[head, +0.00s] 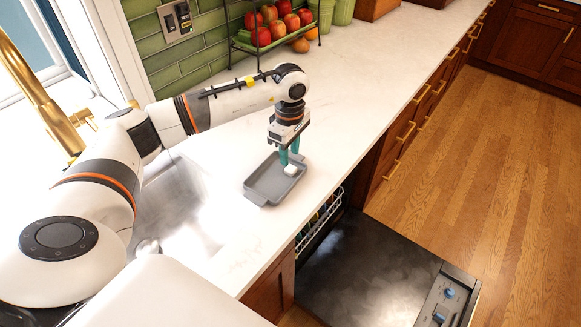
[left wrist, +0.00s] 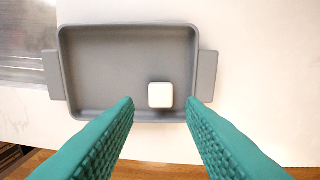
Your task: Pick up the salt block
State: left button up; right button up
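The salt block (head: 290,170) is a small white block with rounded edges. It lies in a grey tray (head: 262,187) on the white counter, near the tray's side closest to the counter's front edge. In the left wrist view, the salt block (left wrist: 160,95) sits in the lower right part of the grey tray (left wrist: 120,32). My left gripper (head: 290,157) points down above the block. Its green fingers are open, and the block shows between and beyond the fingertips (left wrist: 160,102), with a gap on each side. My right gripper is not in view.
A sink (head: 170,205) lies left of the tray. An open dishwasher door (head: 365,270) is below the counter's front edge. A rack of red apples (head: 275,25) stands at the back. The counter right of the tray is clear.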

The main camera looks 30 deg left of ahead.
aim_at(291, 168)
pick_arm(q)
notch_tip(291, 168, down, 4)
jog(key=shift+d+r+p, duration=0.1)
jog(key=shift+r+p, duration=0.1)
jog(key=shift+p, duration=0.75)
jog(key=shift+f, duration=0.7)
jog(key=c, duration=0.7)
jog(key=shift+c, duration=0.2)
jog(key=shift+r, duration=0.15)
jog(key=shift+w+r, duration=0.1)
jog(key=shift+r, duration=0.2)
notch_tip(291, 168, up, 9)
jog(key=b, duration=0.2)
jog(key=shift+b, duration=0.4)
